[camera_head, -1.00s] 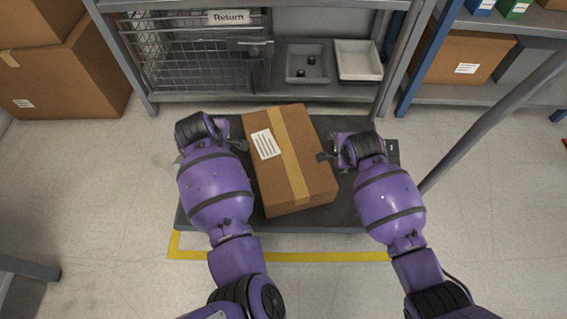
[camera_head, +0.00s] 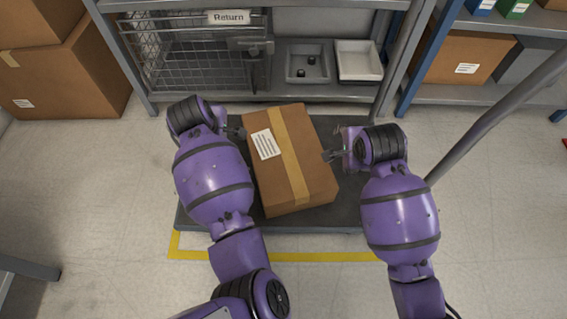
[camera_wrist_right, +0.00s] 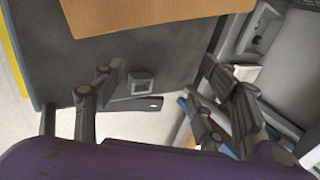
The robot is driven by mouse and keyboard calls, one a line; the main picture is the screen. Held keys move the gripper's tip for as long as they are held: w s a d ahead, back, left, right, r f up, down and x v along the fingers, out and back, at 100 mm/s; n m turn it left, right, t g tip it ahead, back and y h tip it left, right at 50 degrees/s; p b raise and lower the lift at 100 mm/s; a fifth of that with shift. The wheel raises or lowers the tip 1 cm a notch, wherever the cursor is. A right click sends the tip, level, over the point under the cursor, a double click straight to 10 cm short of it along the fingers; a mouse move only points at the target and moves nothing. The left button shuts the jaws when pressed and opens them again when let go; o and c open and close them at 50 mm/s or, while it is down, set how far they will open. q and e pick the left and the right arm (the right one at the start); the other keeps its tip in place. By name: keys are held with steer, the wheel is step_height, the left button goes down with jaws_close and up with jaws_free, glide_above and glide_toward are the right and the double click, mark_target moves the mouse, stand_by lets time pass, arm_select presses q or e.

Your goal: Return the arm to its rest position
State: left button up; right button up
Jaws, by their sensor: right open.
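A brown cardboard box (camera_head: 312,180) with a tape strip and white label lies slightly turned on a dark flat platform (camera_head: 345,215). My left gripper (camera_head: 238,133) is beside the box's upper left edge, partly hidden by my wrist; its opening is unclear. My right gripper (camera_head: 330,156) is beside the box's right side. In the right wrist view, the right gripper (camera_wrist_right: 160,90) has its fingers spread with nothing between them, and the box's edge (camera_wrist_right: 150,12) shows beyond them.
A grey shelf unit behind holds a wire cage (camera_head: 190,55) under a "Return" sign (camera_head: 229,17), a grey tray (camera_head: 307,77) and a white tray (camera_head: 358,72). A slanted grey pole (camera_head: 490,118) stands at right. Yellow tape (camera_head: 290,256) marks the floor in front.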

steer(key=shift+s+r, duration=0.3)
steer(key=shift+r, duration=0.2)
